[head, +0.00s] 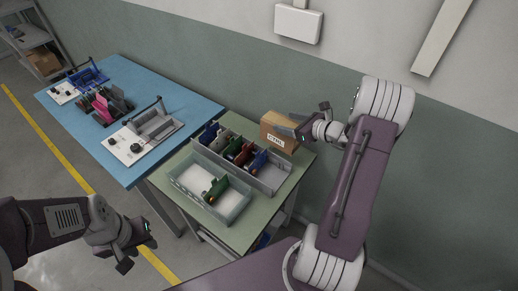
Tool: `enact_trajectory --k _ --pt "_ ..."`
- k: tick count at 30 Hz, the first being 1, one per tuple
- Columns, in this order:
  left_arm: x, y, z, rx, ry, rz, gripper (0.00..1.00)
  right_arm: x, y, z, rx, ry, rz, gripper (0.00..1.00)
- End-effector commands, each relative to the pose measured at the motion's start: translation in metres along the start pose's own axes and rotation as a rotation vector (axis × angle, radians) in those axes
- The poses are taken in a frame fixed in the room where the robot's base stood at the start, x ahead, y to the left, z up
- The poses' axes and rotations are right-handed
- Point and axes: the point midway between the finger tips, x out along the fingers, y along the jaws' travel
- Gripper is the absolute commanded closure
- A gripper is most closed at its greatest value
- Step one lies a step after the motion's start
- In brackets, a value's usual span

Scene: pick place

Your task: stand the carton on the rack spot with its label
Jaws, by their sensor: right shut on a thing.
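A brown cardboard carton (277,137) with a white label, seeming to read "CTRL", is at the back right corner of the green table (250,238). My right gripper (300,130) is shut on its right end; whether the carton rests on the table or is slightly raised cannot be told. A grey rack (28,42) stands far off at the upper left, mostly cut off by the frame; its spot labels cannot be read. My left gripper (138,247) is open and empty over the floor, left of the green table.
A grey divided bin (270,183) with several coloured parts and a clear tray (182,188) with a green part fill much of the green table. A blue table (75,128) with devices stands left. Another brown box (43,62) sits on the rack. The wall is close behind.

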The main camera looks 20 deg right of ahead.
Motion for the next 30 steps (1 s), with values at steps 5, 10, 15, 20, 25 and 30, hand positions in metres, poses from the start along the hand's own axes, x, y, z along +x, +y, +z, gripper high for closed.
enact_trajectory --k 5,10,15,20,25,30 --pt "0.004 0.0 0.0 0.0 0.0 0.0 0.64 0.015 0.003 -0.037 0.005 0.002 0.003 1.0" --pt "0.004 0.0 0.0 0.0 0.0 0.0 0.64 0.019 0.002 -0.046 0.001 -0.001 0.0 1.0" --pt "0.006 0.0 0.0 0.0 0.0 0.0 0.64 0.029 0.005 -0.069 0.004 0.001 0.003 1.0" --pt "0.006 0.0 0.0 0.0 0.0 0.0 0.64 0.035 0.005 -0.084 0.001 0.0 0.001 1.0" --pt "0.006 0.0 0.0 0.0 0.0 0.0 0.64 0.035 0.005 -0.085 0.001 0.001 0.001 1.0" --pt "0.006 0.0 0.0 0.0 0.0 0.0 0.64 0.036 0.005 -0.085 0.002 0.003 0.001 0.09"
